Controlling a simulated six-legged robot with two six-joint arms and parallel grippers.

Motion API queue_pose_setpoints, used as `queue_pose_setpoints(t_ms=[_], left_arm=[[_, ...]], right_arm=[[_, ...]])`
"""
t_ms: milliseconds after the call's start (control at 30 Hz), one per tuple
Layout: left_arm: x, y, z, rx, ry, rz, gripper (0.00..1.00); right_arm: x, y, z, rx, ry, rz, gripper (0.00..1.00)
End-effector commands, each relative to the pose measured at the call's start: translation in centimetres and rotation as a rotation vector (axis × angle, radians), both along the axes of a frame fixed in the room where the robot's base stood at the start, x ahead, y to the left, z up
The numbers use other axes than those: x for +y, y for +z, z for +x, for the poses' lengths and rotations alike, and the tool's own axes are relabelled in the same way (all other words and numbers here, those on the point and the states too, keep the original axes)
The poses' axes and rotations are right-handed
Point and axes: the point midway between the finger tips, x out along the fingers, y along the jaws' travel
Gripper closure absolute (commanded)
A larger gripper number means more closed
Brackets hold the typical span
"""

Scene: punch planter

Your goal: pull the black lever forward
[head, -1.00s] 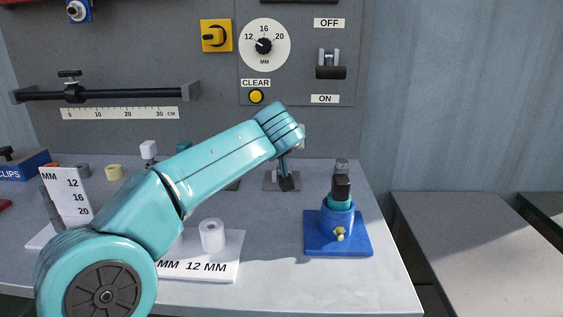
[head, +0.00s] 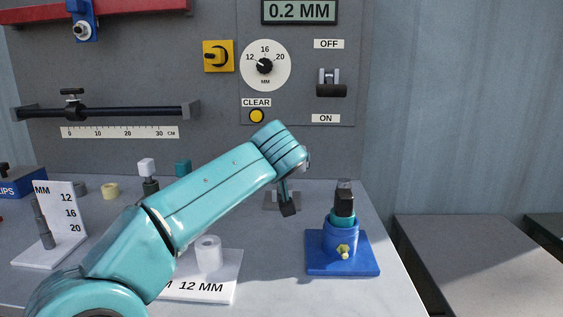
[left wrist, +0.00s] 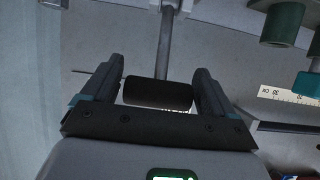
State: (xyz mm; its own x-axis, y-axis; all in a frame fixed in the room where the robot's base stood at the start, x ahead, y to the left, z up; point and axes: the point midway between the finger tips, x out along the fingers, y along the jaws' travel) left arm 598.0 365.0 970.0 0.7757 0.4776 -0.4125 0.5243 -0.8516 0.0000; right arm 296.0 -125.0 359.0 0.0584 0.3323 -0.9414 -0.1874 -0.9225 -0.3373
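The black lever stands on the table. My right gripper is not in view.
A blue fixture (head: 341,240) with a black top stands right of the lever. A white tray (head: 215,285) with a white ring (head: 208,254) is at front. The panel behind carries a black-handled switch (head: 332,90), a dial (head: 265,65) and a display (head: 299,11) reading 0.2 MM.

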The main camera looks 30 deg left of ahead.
Motion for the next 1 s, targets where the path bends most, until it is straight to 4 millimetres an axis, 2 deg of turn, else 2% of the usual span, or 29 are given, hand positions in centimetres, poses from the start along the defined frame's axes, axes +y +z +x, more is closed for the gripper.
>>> queue_pose_setpoints(t_ms=[333, 467, 800, 1000], left_arm=[[-0.1, 0.3, -0.1, -0.006, -0.002, 0.002, 0.02], [-0.7, 0.9, -1.2, -0.007, -0.003, 0.004, 0.02], [-5.0, 4.6, -7.9, -0.008, -0.007, 0.003, 0.02], [-6.9, 6.2, -11.1, -0.006, -0.005, 0.002, 0.02]], right_arm=[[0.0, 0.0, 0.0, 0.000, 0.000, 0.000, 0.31], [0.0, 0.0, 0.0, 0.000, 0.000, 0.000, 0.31], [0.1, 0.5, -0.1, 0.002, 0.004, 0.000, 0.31], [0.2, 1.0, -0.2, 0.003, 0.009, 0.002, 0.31]])
